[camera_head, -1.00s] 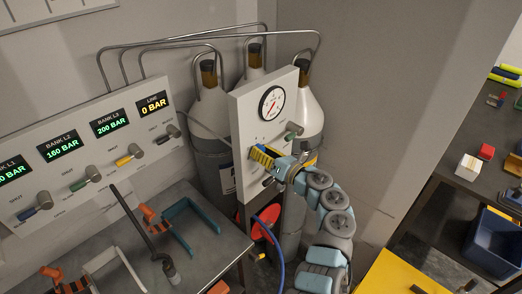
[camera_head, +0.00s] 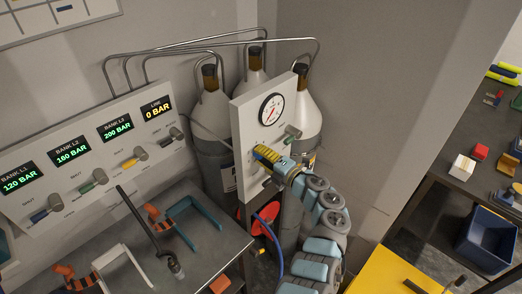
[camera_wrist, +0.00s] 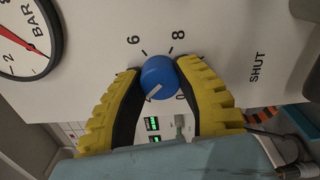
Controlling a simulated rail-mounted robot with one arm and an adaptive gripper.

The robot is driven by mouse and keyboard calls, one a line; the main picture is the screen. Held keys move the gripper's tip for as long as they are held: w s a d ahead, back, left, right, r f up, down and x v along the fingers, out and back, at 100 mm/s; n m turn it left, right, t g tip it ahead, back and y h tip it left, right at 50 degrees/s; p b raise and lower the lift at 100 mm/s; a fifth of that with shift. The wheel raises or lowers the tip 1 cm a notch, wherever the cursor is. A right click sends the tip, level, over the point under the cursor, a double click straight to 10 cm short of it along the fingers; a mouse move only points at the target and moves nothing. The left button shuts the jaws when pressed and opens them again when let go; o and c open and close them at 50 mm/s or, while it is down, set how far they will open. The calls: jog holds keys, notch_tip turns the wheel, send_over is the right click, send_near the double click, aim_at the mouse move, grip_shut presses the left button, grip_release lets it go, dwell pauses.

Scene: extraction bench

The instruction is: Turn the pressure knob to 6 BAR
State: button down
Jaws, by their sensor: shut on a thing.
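The pressure knob (camera_wrist: 158,74) is blue and round with a white pointer line, seen in the wrist view on a pale panel (camera_wrist: 225,35). Its line slants toward the lower left of the picture. The marks 6 and 8 show above the knob and a 0 below right; other marks are hidden by my fingers. My gripper (camera_wrist: 157,70) has its two yellow ribbed fingers shut on the knob, one on each side. In the head view my gripper (camera_head: 264,156) is at the panel front and hides the knob. The gauge (camera_head: 272,109) with a red needle sits above it.
Gas cylinders (camera_head: 306,108) stand behind the panel. The bank panel (camera_head: 75,180) at left has several valves; its line display (camera_head: 157,108) reads 0 BAR. A bench lies below.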

jog(key=m+p, duration=0.1)
jog(key=m, duration=0.1)
jog(key=m+p, duration=0.1)
jog(key=m, duration=0.1)
jog(key=shift+a+r+m+p, duration=0.1)
jog(key=shift+r+m+p, duration=0.1)
jog(key=shift+m+p, duration=0.15)
jog(key=m+p, duration=0.2)
jog(key=m, duration=0.4)
jog(key=shift+p, duration=0.3)
jog(key=m, duration=0.4)
jog(key=shift+f+m, duration=0.1)
jog(key=shift+m, duration=0.25)
jog(key=m+b, duration=0.3)
jog(key=m, duration=0.1)
jog(key=shift+m+b, duration=0.35)
jog(key=shift+m, duration=0.05)
jog(key=c, duration=0.6)
grip_release()
jog(key=shift+c, duration=0.2)
